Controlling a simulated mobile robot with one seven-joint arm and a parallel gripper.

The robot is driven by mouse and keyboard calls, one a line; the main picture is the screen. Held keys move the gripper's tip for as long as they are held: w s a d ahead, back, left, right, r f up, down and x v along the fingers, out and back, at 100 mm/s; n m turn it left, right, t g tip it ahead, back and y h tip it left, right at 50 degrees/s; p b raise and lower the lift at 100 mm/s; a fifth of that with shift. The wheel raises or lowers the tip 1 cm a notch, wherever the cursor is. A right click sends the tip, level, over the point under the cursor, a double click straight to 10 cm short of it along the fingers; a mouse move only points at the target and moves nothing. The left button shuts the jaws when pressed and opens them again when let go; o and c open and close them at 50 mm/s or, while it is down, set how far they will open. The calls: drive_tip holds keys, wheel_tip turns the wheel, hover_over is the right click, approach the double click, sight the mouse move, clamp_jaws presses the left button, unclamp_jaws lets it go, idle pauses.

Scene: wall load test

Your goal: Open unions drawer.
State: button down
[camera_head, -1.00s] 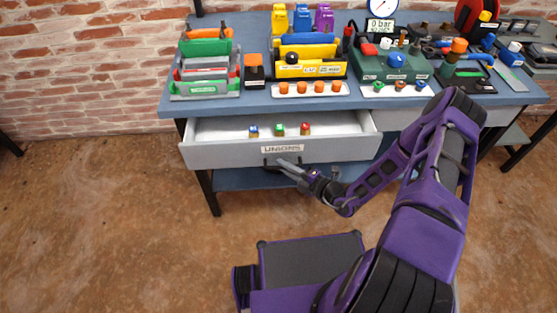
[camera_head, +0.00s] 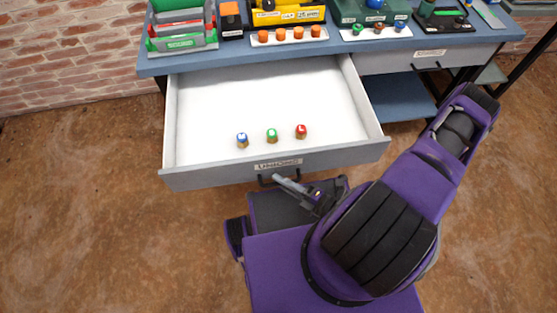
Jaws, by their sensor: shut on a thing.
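The unions drawer (camera_head: 210,176) is pulled far out from under the left part of the workbench, with its white inside in view. Its front carries a label reading UNIONS (camera_head: 278,164) and a dark handle (camera_head: 264,181) below it. Three small brass unions stand in the drawer near its front: one with a blue top (camera_head: 242,140), one with a green top (camera_head: 272,136) and one with a red top (camera_head: 301,132). My gripper (camera_head: 277,180) is at the handle below the label, shut on it. The fingertips are partly hidden against the drawer front.
The blue workbench (camera_head: 235,55) holds racks, a yellow box and trays of orange and coloured fittings. A second drawer (camera_head: 400,60) at the right is shut. A blue lower shelf (camera_head: 400,98) shows beneath it. Brown floor lies clear at the left.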

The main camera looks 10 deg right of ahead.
drive_tip(key=shift+s, duration=2.15)
drive_tip(key=c, duration=0.9)
unclamp_jaws()
drive_tip(key=v, duration=1.7)
drive_tip(key=shift+s+f+b, duration=0.1)
drive_tip(key=shift+s+b, duration=0.1)
drive_tip(key=shift+b, duration=0.1)
drive_tip(key=shift+d, duration=0.15)
